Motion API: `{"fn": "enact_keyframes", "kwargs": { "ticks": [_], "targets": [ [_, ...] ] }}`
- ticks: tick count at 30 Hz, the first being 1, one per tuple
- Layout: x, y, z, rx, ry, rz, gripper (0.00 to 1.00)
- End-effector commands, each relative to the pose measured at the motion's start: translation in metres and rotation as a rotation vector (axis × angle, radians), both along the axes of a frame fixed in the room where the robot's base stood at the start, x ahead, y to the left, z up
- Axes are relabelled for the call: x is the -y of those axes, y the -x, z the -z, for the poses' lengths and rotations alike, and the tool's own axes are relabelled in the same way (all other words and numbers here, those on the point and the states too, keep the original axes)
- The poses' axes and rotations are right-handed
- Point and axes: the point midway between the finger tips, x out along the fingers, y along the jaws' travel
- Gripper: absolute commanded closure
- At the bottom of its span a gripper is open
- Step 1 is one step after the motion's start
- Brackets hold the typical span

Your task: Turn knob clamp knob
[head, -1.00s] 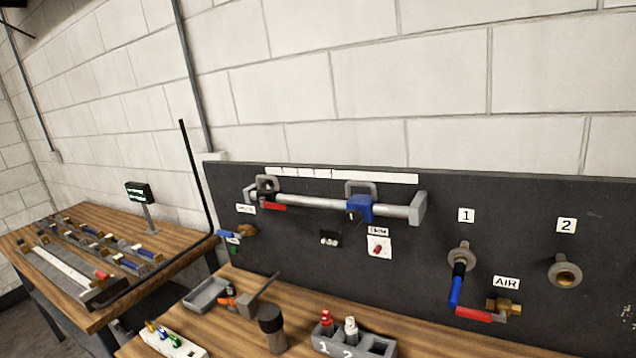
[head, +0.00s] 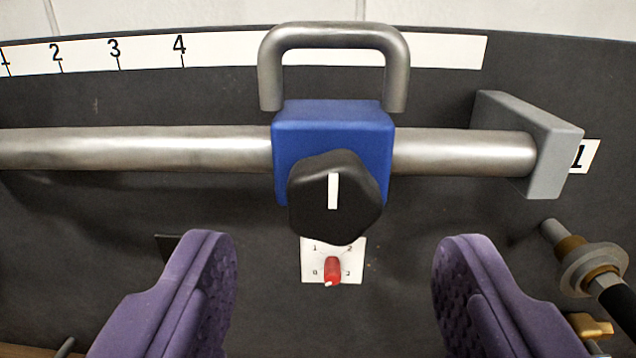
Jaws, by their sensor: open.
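The black clamp knob (head: 336,215) sits on the front of a blue clamp block (head: 300,125). It is lobed, and its white pointer line stands upright. The block rides on a horizontal steel rail (head: 150,149), with a grey U-shaped handle (head: 334,38) above it. My gripper (head: 335,258) is open and empty. Its two purple fingers are spread wide in the lower part of the head view, one on each side of the knob and below it in the picture. Neither finger appears to touch the knob.
A grey end bracket (head: 540,145) holds the rail's right end. A small red selector (head: 332,268) on a white plate shows below the knob. A numbered scale strip (head: 225,50) runs above the rail. A pipe fitting (head: 592,268) is at right.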

Motion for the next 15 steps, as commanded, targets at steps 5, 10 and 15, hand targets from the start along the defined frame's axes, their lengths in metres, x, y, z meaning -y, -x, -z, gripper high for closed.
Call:
{"fn": "enact_keyframes", "kwargs": {
  "ticks": [5, 10, 15],
  "targets": [
    [0.001, -0.026, 0.000, 0.000, -0.001, 0.001, 0.37],
    [0.001, -0.034, 0.000, 0.000, 0.000, -0.001, 0.37],
    [0.001, -0.034, -0.001, 0.000, 0.000, -0.001, 0.37]
  ]
}}
